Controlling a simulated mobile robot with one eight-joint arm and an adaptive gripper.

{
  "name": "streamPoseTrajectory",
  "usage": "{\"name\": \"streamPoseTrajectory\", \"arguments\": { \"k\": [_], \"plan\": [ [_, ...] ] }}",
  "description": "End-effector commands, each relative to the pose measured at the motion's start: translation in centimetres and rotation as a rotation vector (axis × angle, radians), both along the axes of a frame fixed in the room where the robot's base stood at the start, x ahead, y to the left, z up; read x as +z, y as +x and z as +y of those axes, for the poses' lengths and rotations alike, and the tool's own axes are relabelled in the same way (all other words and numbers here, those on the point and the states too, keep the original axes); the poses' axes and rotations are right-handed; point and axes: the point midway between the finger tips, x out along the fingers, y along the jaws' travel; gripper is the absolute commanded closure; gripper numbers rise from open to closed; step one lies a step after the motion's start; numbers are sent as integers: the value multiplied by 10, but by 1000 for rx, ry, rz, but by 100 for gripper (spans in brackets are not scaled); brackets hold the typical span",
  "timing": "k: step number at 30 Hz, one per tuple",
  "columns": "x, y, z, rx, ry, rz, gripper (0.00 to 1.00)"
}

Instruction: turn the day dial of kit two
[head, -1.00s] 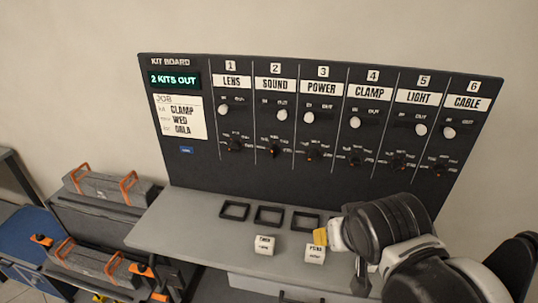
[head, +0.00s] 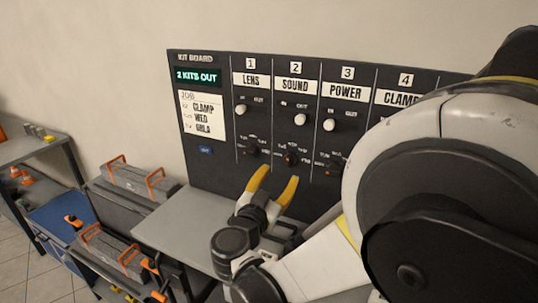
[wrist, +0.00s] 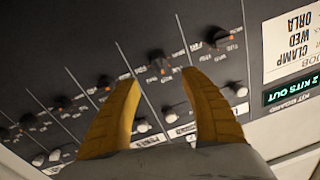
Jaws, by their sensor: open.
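The kit two dial (head: 291,158) is a dark knob with an orange mark, low in the SOUND column (head: 296,86) of the kit board. Day words ring it, too blurred to read. My gripper (head: 278,176) is open and empty, its two yellow fingers pointing up at the board just below this dial. In the wrist view the board is upside down, and the dial (wrist: 160,66) shows between the fingertips (wrist: 158,75), apparently just beyond them. I cannot tell whether they touch it.
The kit one dial (head: 251,149) and kit three dial (head: 331,167) stand on either side. The job card (head: 204,116) reads CLAMP, WED, ORLA; the display (head: 197,76) says 2 KITS OUT. My arm hides the board's right part. Cases with orange handles (head: 137,178) stand left.

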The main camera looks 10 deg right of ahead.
Motion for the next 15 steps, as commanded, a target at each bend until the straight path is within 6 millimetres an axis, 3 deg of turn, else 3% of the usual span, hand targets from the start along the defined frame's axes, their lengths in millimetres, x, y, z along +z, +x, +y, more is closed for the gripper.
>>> {"name": "streamPoseTrajectory", "arguments": {
  "k": [9, 15],
  "plan": [
    [-1, 52, -35, -4, 0, 2, 47],
    [-1, 70, -46, -3, 1, 3, 47]
  ]
}}
